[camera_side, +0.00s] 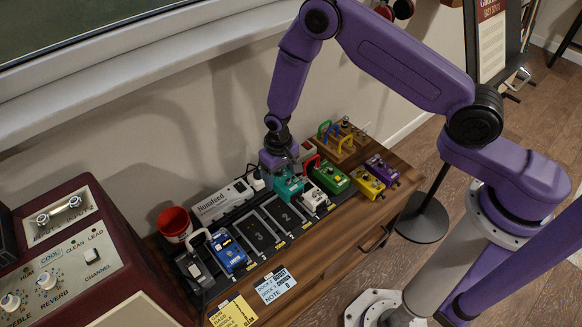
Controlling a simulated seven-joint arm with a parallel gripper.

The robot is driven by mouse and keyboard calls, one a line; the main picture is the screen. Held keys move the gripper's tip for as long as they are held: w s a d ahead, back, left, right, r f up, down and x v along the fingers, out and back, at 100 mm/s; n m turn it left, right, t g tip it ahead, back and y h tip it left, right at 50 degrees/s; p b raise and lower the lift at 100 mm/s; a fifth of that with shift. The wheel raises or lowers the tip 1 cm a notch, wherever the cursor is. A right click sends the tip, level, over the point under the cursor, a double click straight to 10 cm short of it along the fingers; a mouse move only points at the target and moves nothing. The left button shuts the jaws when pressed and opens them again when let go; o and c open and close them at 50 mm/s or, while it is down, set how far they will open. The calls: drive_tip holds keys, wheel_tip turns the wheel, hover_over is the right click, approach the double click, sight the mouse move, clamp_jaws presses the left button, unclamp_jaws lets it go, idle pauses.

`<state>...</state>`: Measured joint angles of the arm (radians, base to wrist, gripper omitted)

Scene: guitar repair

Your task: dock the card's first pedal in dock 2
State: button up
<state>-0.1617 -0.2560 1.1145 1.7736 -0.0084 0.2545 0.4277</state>
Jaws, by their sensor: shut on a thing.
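My gripper (279,163) is pointing down at the back end of a teal pedal (288,185) and is shut on it; the fingertips and the exact grip are partly hidden. The teal pedal is at the rear of the black pedalboard (207,285), left of a small white pedal (314,199). I cannot tell whether it is lifted clear. Two empty framed docks (257,235) and (284,215) lie between the blue pedal (229,250) and the white pedal. A pale blue card (276,285) and a yellow card (234,313) lie at the front; their small print is mostly unreadable.
A green pedal (331,177), a yellow pedal (367,184) and a purple pedal (382,169) stand to the right. A white power unit (222,201) and a red cup (175,224) are behind the board. A wooden rack (341,139) stands at back right. A red amplifier (75,255) is at left.

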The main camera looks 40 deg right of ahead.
drive_tip(key=shift+f, duration=6.6)
drive_tip(key=shift+f, duration=0.6)
drive_tip(key=o, duration=1.4)
wheel_tip(320, 180, up, 8)
